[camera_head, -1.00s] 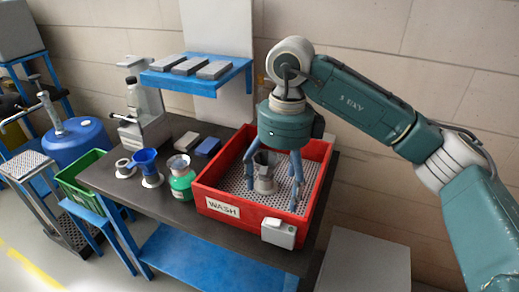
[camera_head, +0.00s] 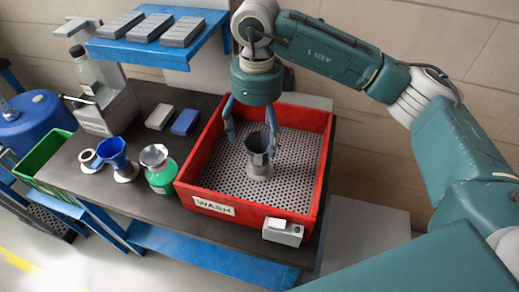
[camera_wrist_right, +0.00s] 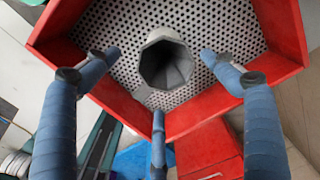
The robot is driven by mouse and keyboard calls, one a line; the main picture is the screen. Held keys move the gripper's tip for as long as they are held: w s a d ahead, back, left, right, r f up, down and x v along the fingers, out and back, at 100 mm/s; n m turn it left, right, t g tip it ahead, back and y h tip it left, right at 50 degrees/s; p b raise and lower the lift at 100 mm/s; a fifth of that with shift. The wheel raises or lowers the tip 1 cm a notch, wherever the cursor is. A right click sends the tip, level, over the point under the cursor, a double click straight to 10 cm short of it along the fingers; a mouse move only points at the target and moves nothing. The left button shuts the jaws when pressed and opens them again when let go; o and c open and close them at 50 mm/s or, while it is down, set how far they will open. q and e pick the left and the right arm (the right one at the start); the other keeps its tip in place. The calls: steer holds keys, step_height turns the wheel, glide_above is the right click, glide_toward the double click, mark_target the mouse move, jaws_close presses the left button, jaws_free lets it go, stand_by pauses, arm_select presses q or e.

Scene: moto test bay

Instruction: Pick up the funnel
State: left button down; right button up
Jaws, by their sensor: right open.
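A grey funnel (camera_head: 257,143) with a wide faceted mouth stands upright on a round base in the red wash tray (camera_head: 185,187). In the right wrist view the funnel (camera_wrist_right: 166,62) shows from above, mouth toward the camera. My right gripper (camera_head: 252,138) is open and empty above the funnel, its blue fingers pointing down. In the right wrist view its three fingers are spread around the funnel, apart from it. A blue funnel (camera_head: 112,150) stands in a pale holder on the dark bench. My left gripper is not in view.
A green-bodied bottle (camera_head: 162,180) stands left of the tray. Grey and blue blocks (camera_head: 185,121) lie behind it. A blue shelf (camera_head: 160,52) stands at the back. The tray walls surround the grey funnel; its perforated floor is otherwise clear.

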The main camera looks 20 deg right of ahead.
mark_target(259, 144)
steer(key=f, duration=0.1)
steer(key=f+p, duration=0.1)
steer(key=f, duration=0.1)
steer(key=f+p, duration=0.1)
steer(key=shift+w+d+f, duration=0.15)
steer(key=shift+w+d, duration=0.1)
steer(key=shift+d, duration=0.05)
steer(key=shift+f+p, duration=0.3)
steer(key=shift+p, duration=0.05)
steer(key=shift+f, duration=0.15)
steer(key=shift+w, duration=0.1)
steer(key=c, duration=0.5)
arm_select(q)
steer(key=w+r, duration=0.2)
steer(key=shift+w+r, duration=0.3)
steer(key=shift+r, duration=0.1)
arm_select(e)
steer(key=c, duration=0.7)
